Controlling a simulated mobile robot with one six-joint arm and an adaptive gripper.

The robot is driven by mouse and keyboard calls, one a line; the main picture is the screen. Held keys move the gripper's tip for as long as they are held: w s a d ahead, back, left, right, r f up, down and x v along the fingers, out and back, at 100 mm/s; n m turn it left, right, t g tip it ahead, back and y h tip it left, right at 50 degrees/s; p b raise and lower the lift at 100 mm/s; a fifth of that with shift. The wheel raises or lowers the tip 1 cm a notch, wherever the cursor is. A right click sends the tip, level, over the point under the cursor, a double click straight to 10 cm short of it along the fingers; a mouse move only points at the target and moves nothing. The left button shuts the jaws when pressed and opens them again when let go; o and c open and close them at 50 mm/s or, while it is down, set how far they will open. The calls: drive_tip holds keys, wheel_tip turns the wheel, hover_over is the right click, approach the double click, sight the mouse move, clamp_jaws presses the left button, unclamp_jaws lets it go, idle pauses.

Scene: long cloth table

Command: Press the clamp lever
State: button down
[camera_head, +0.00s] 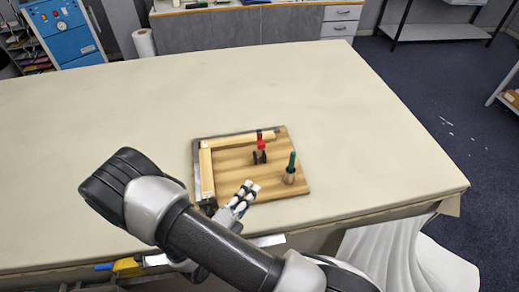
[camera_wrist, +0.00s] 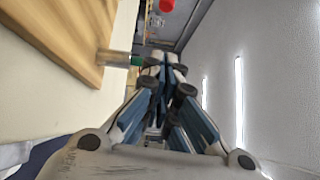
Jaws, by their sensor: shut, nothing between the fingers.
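A small dark clamp with a red-tipped lever (camera_head: 261,145) stands on a wooden board (camera_head: 235,178) on the table. A red round end, which looks like the lever's tip, shows at the top edge of the wrist view (camera_wrist: 167,5). My gripper (camera_head: 251,188) is shut and empty at the board's near edge, on the near side of the clamp and apart from it. Its closed fingers show in the wrist view (camera_wrist: 165,62). My arm hides part of the table's front edge.
A green-handled tool (camera_head: 292,160) stands upright in a small holder (camera_head: 289,177) on the board, right of my gripper. Wooden rails (camera_head: 207,172) line the board's left and far sides. The cloth table (camera_head: 370,130) is clear around the board.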

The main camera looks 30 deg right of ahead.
sight(260, 147)
drive_tip(key=shift+a+f+n, duration=0.1)
drive_tip(key=shift+f+n, duration=0.1)
drive_tip(key=shift+n, duration=0.2)
drive_tip(key=w+d+b, duration=0.1)
drive_tip(key=w+d, duration=0.8)
drive_tip(key=shift+d+r, duration=0.25)
drive_tip(key=shift+r, duration=0.05)
drive_tip(key=shift+w+r, duration=0.15)
